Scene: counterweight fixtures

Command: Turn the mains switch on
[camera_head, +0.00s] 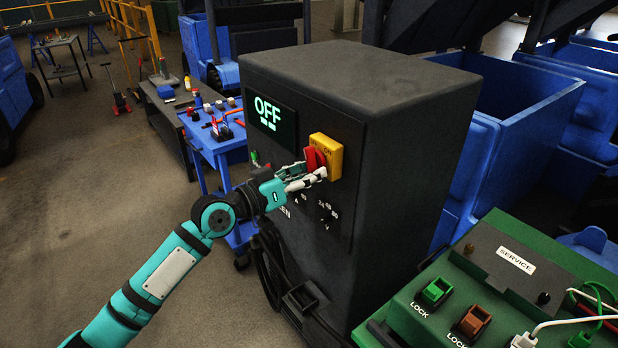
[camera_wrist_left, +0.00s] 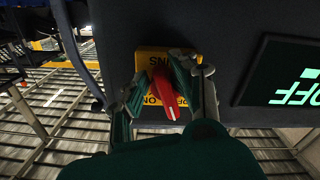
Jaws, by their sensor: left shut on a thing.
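The mains switch is a red handle (camera_head: 313,158) on a yellow plate (camera_head: 327,153), on the front of a dark cabinet (camera_head: 355,95). The display (camera_head: 270,118) beside it reads OFF in green letters. My left gripper (camera_head: 308,176) is at the switch, its fingers shut on the red handle. In the left wrist view the handle (camera_wrist_left: 163,95) sits between the two fingertips (camera_wrist_left: 165,88), with the yellow plate (camera_wrist_left: 151,62) behind it. The gripper hides part of the handle and plate. My right gripper is not in view.
A green panel (camera_head: 400,310) with a SERVICE label, LOCK switches and cables stands at the lower right. A blue cart (camera_head: 215,148) with tools stands behind the cabinet on the left. Black cables (camera_head: 268,262) hang low on the cabinet.

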